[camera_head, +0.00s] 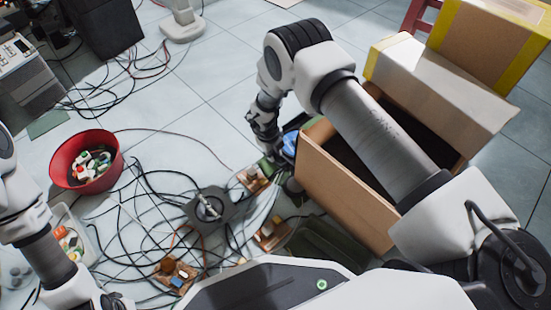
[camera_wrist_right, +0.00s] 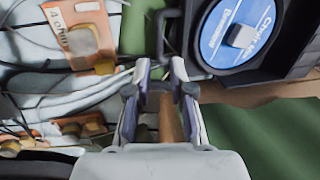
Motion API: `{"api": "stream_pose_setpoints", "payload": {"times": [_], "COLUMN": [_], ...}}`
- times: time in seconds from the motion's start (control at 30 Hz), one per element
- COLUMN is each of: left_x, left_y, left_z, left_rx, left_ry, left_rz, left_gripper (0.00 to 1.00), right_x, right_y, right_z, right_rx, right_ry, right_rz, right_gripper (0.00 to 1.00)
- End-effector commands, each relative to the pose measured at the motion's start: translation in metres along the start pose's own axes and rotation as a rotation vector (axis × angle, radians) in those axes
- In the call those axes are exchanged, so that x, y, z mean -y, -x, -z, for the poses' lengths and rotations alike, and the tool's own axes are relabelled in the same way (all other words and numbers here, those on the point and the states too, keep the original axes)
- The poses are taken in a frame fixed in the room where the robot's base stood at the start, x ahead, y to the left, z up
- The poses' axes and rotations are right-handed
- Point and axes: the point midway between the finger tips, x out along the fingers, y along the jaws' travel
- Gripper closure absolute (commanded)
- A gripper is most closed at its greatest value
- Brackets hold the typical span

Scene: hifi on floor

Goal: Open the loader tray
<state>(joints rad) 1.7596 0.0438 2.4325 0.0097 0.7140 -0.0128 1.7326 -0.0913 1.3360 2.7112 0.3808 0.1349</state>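The loader tray (camera_wrist_right: 272,62) is a dark frame around a blue-labelled disc (camera_wrist_right: 215,45) at the upper right of the right wrist view. A thin dark bar (camera_wrist_right: 160,32), seemingly its handle, stands at the tray's left side. My right gripper (camera_wrist_right: 160,72) has its fingertips apart, just below the bar in the picture; I cannot tell whether they touch it. In the head view, the blue disc (camera_head: 290,143) shows partly beside the cardboard box, and my right wrist hides much of the tray. My left arm enters at the left; its fingers are out of view.
An open cardboard box (camera_head: 345,190) stands close to the right of the tray. Tangled black cables (camera_head: 150,205) and small circuit boards (camera_head: 178,273) cover the floor nearby. A red bowl (camera_head: 62,165) of parts stands at the left. Bare floor (camera_head: 205,75) lies behind.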

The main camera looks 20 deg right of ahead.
Motion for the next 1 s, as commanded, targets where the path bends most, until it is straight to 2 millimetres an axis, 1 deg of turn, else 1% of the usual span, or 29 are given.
{"api": "stream_pose_setpoints", "payload": {"times": [0.03,0.1,0.2,0.3,0.4,1.0], "left_x": [0.000,0.000,0.000,0.000,0.000,0.000], "left_y": [0.000,0.000,0.000,0.000,0.000,0.000], "left_z": [0.000,0.000,0.000,0.000,0.000,0.000], "left_rx": [0.000,0.000,0.000,0.000,0.000,-0.001], "left_ry": [0.000,0.000,0.000,0.000,0.000,-0.001], "left_rz": [0.000,0.000,0.000,0.000,0.000,0.000], "left_gripper": [1.00,1.00,1.00,1.00,1.00,1.00], "right_x": [0.001,0.000,0.000,0.000,0.000,0.000], "right_y": [0.015,0.033,0.052,0.063,0.067,0.067], "right_z": [-0.001,-0.001,0.000,0.000,0.001,0.001], "right_rx": [0.002,0.001,0.000,-0.001,-0.001,-0.002], "right_ry": [0.000,0.001,0.000,0.000,0.000,0.000], "right_rz": [0.001,0.001,0.001,0.000,0.000,0.000], "right_gripper": [0.78,0.78,0.78,0.78,0.78,0.78]}}
